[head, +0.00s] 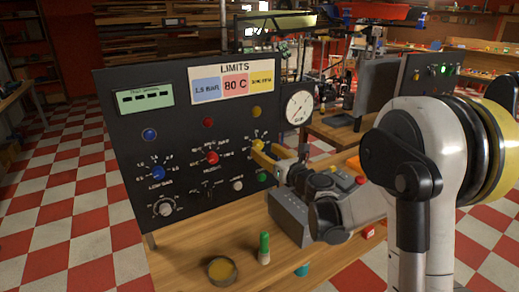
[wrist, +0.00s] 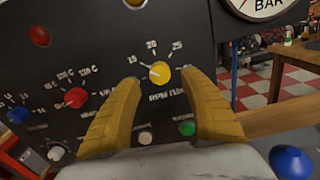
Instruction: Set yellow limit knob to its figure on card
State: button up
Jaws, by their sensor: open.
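The yellow limit knob (wrist: 159,72) is on the black panel, under a scale marked 15, 20 and 25; its exact pointer setting is too small to read. My gripper (wrist: 159,78) is open, with one yellow finger on each side of the knob in the wrist view. I see no contact, and cannot tell how deep the fingertips reach. In the head view my gripper (head: 264,151) is at the panel's right side and largely covers the knob. The LIMITS card (head: 232,83) shows 1.5 BAR on blue, 80 C on red, and a yellow field whose figure is blurred.
A red knob (wrist: 76,97) and a blue knob (wrist: 18,115) sit left of the yellow one. A white button (wrist: 145,138) and a green button (wrist: 187,128) are just below. A round gauge (head: 297,107) is at the panel's right edge.

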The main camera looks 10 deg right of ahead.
aim_at(260, 146)
jog(key=x, duration=0.4)
jog(key=shift+b, duration=0.35)
grip_shut()
